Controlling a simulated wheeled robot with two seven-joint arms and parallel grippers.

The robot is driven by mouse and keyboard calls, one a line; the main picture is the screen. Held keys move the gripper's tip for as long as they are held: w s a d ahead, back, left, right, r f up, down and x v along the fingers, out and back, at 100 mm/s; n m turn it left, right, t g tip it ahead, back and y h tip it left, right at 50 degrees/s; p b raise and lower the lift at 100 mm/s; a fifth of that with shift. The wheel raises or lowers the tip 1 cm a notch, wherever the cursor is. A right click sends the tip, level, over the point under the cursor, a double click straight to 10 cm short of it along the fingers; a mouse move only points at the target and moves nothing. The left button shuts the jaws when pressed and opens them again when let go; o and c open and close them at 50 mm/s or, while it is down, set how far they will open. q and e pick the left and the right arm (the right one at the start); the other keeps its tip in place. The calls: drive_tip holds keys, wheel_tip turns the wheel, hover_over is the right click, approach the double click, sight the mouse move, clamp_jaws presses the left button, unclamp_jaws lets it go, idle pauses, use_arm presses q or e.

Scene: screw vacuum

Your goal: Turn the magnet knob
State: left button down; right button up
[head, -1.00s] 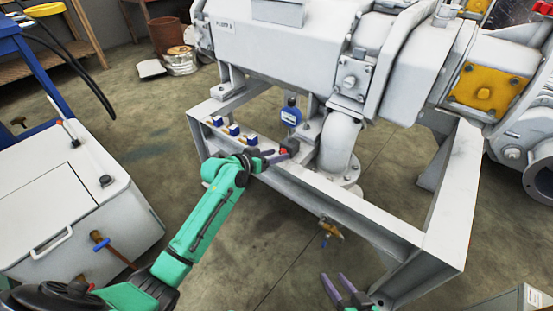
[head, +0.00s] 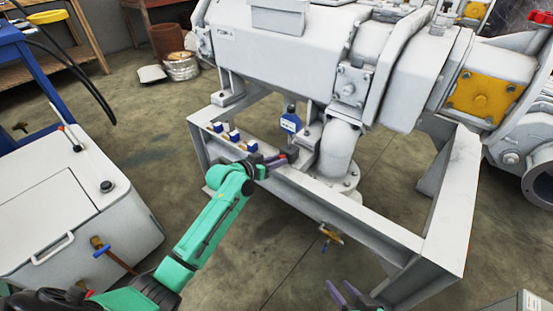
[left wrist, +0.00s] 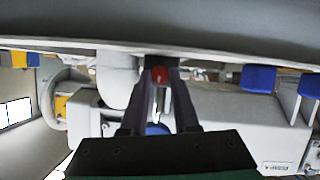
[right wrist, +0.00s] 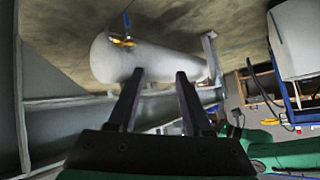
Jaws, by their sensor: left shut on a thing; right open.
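The magnet knob is a small red piece that shows between my left fingertips in the left wrist view (left wrist: 160,75). A dark block (head: 291,149) stands around it on the pale frame's rail in the head view. My left gripper (head: 283,159) reaches in from the left and is shut on the red knob; the fingers hide most of it in the head view. My right gripper (head: 347,290) is open and empty at the bottom of the head view, well away from the knob.
Blue-topped valves (head: 226,132) stand on the rail left of the knob. A blue gauge (head: 290,121) and a pale elbow pipe (head: 340,150) are close behind it. A brass valve (head: 331,234) hangs below the rail. A white cabinet (head: 65,200) stands at the left.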

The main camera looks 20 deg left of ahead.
use_arm(q)
drive_tip(key=shift+d+r+m+y+p, duration=0.1)
drive_tip(key=shift+r+m+y+p, duration=0.15)
drive_tip(key=shift+m+y+p, duration=0.7)
drive_tip(key=m+p, duration=0.1)
drive_tip(key=t+p, duration=0.1)
drive_tip(key=shift+s+d+f+m+y+p, duration=0.1)
drive_tip(key=shift+d+f+m+y+p, duration=0.15)
drive_tip(key=shift+m+p, duration=0.15)
drive_tip(key=shift+m+y, duration=0.3)
drive_tip(key=shift+m, duration=0.15)
drive_tip(key=shift+f+m+t+y, duration=0.1)
drive_tip(key=shift+m+t+y, duration=0.2)
drive_tip(key=shift+m+t, duration=0.1)
drive_tip(key=shift+m, duration=0.3)
use_arm(e)
drive_tip(key=s+d+r+g+h, duration=0.4)
drive_tip(key=s+d+r+g, duration=0.1)
drive_tip(key=d, duration=0.5)
drive_tip(key=shift+d+r+g, duration=0.2)
drive_tip(key=shift+r+g, duration=0.3)
drive_tip(key=shift+r, duration=0.3)
